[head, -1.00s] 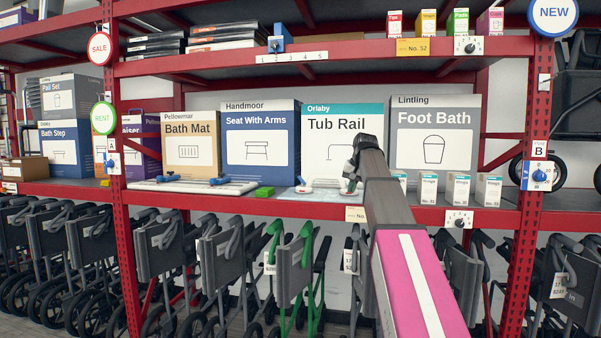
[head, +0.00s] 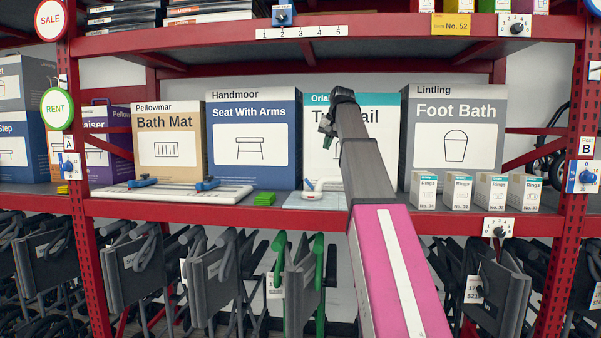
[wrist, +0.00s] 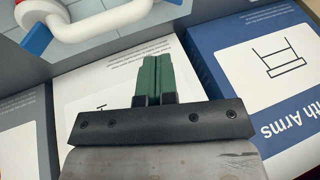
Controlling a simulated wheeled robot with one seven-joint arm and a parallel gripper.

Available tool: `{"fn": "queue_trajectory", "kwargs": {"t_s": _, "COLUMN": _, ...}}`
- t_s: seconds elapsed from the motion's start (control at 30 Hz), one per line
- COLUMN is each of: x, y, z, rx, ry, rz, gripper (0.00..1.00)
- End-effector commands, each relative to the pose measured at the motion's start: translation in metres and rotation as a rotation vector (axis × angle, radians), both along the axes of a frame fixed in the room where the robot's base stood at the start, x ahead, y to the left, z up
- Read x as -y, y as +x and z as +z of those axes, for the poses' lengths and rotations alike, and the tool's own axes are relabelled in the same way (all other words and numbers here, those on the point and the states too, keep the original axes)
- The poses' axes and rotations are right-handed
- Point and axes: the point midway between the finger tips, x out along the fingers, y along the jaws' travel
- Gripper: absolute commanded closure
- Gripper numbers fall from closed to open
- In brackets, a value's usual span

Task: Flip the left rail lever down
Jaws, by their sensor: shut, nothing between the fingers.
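A white rail (head: 322,183) with red collar parts lies on a pale tiled board on the middle shelf, before the Tub Rail box. In the wrist view the rail (wrist: 110,20) shows upper left, with a blue lever (wrist: 36,39) at its left end and another blue piece (wrist: 175,1) at the top edge. I cannot tell which lever is the left one in the task. My gripper (head: 326,127) is in front of the Tub Rail box, above the rail and apart from it. Its green fingers (wrist: 157,62) are together and empty.
A long white board (head: 170,192) with blue levers (head: 208,184) lies left on the shelf, a green block (head: 264,199) beside it. Large boxes stand behind; small Rings boxes (head: 457,190) stand right. The upper shelf (head: 400,50) is overhead. Folded walkers stand below.

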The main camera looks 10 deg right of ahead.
Motion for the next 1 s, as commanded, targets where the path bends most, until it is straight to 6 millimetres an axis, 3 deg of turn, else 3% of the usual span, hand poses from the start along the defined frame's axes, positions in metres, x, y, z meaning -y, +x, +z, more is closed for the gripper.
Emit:
{"fn": "queue_trajectory", "kwargs": {"t_s": 0.37, "x": 0.0, "y": 0.0, "z": 0.0, "rx": 0.0, "ry": 0.0, "rz": 0.0, "gripper": 1.0}}
{"fn": "queue_trajectory", "kwargs": {"t_s": 0.53, "x": -0.002, "y": 0.003, "z": -0.009, "rx": -0.001, "ry": 0.0, "rz": 0.0, "gripper": 1.0}}
{"fn": "queue_trajectory", "kwargs": {"t_s": 1.0, "x": -0.019, "y": 0.034, "z": -0.084, "rx": -0.002, "ry": 0.0, "rz": 0.001, "gripper": 1.0}}
